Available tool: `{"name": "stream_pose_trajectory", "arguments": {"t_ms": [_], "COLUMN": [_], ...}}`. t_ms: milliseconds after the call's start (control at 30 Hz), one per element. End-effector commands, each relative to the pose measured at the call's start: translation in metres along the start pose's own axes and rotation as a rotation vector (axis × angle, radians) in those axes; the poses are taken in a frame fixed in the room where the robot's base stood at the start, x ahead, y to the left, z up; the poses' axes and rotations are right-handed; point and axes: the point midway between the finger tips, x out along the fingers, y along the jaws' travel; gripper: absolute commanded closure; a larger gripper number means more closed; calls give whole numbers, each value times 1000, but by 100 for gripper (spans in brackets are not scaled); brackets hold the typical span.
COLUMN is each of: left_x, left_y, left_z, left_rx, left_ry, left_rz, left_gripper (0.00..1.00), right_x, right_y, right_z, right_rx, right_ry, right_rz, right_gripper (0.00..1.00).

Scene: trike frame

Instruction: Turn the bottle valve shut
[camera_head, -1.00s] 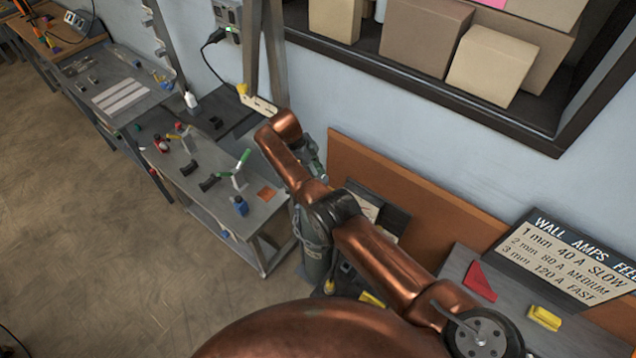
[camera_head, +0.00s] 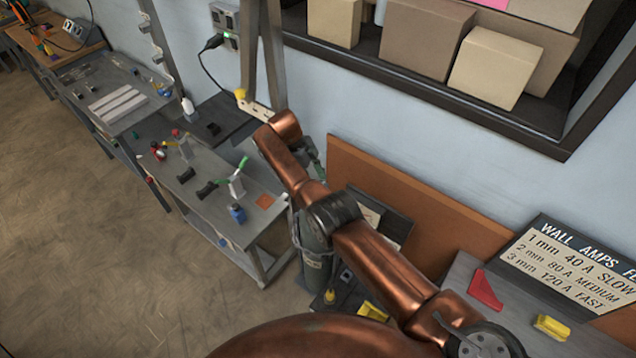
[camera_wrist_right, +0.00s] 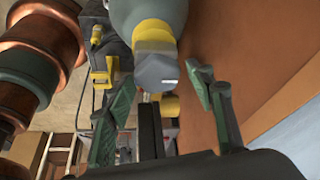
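The grey-green bottle (camera_head: 314,258) stands on the floor between the bench and the orange-brown panel, with my copper right arm hiding much of its top. In the right wrist view, a grey-green body narrows to a yellow collar (camera_wrist_right: 155,46) and a grey faceted end (camera_wrist_right: 157,71); this looks like the bottle's valve end, though I cannot be sure. My right gripper (camera_wrist_right: 160,105) is open, its green-padded fingers apart on either side below this end. I see no clear contact. In the head view my right gripper is mostly hidden behind its arm. My left gripper is not in view.
A grey bench (camera_head: 205,205) with small tools stands left of the bottle. The orange-brown panel (camera_head: 410,190) rises close on its right. A table with a red wedge (camera_head: 485,290) and a yellow block (camera_head: 551,327) is at lower right. Open floor lies left.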

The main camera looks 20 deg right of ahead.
Motion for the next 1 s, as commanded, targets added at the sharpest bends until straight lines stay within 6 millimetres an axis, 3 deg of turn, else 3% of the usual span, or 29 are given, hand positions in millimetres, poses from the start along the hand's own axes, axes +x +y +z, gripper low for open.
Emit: {"name": "stream_pose_trajectory", "arguments": {"t_ms": [100, 467, 567, 833, 1000], "left_x": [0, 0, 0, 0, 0], "left_y": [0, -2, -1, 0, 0], "left_z": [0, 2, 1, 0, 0], "left_rx": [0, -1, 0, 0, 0], "left_ry": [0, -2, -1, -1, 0], "left_rz": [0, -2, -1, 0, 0], "left_gripper": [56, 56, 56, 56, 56], "right_x": [1, -3, -15, -69, -82], "right_y": [1, 2, 1, 1, 0], "right_z": [0, -1, -5, -26, -32], "right_rx": [-2, -3, -2, -3, -1], "right_ry": [1, 1, -1, -3, -2], "right_rz": [2, 4, 2, 3, 4], "right_gripper": [41, 41, 41, 41, 41]}}
